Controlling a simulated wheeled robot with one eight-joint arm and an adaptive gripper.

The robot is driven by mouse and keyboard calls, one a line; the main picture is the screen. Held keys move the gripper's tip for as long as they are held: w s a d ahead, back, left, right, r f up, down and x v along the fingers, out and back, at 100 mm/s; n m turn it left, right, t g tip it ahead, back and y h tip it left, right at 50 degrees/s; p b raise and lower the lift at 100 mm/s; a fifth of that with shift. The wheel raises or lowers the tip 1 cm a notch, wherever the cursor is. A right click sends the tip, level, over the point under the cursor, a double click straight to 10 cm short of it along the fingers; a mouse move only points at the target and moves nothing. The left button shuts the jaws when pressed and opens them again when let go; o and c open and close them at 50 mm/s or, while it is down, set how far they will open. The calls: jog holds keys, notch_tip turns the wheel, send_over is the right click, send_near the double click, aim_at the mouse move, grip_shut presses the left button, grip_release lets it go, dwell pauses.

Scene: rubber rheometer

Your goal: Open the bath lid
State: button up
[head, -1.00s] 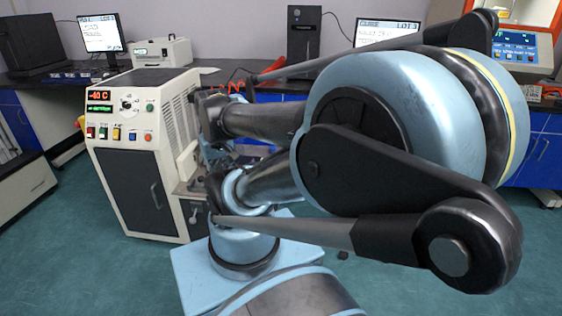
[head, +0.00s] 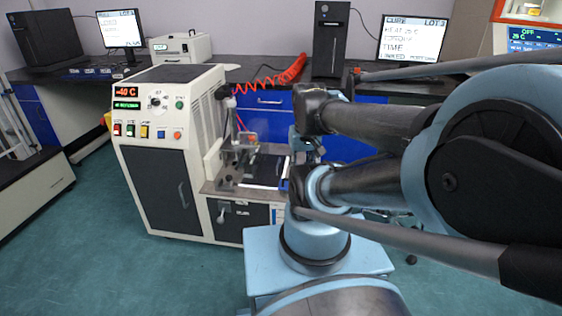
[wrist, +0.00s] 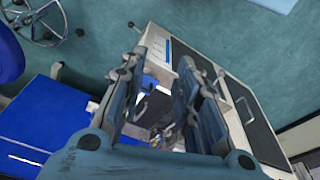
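The white machine (head: 160,150) with a red -40 C display stands left of centre in the head view. On its right side is a low deck (head: 212,188) with a metal clamp-like mechanism (head: 238,160) and a dark flat area (head: 268,168); I cannot tell for sure which part is the bath lid. My arm partly hides the deck's right end. In the wrist view the machine's front (wrist: 228,88) shows tilted beyond the fingers. My gripper (wrist: 163,65) is open and empty, apart from the machine. My fingertips are not clear in the head view.
A long dark bench with blue drawers (head: 265,103) runs behind the machine, carrying monitors (head: 412,40) and a black computer tower (head: 331,40). A red coiled hose (head: 280,78) hangs behind the deck. The green floor (head: 110,265) in front is clear.

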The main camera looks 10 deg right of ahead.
jog(key=w+r+m+y, duration=0.1)
jog(key=w+r, duration=0.2)
jog(key=w, duration=0.7)
jog(key=w+r+m, duration=0.1)
jog(key=w+r, duration=0.2)
jog(key=w, duration=0.7)
jog(key=w+d+f+m+g, duration=0.15)
jog(key=w+f, duration=0.25)
jog(key=w, duration=0.8)
jog(key=w+d+f+y, duration=0.1)
jog(key=w+d+f, duration=0.1)
jog(key=w+f, duration=0.8)
jog(key=a+f, duration=0.1)
jog(key=f, duration=0.4)
jog(key=a+f, duration=0.1)
jog(key=f, duration=0.4)
jog(key=w+a+f, duration=0.1)
jog(key=f, duration=0.5)
jog(key=shift+a, duration=0.2)
jog(key=shift+c, duration=0.4)
grip_shut()
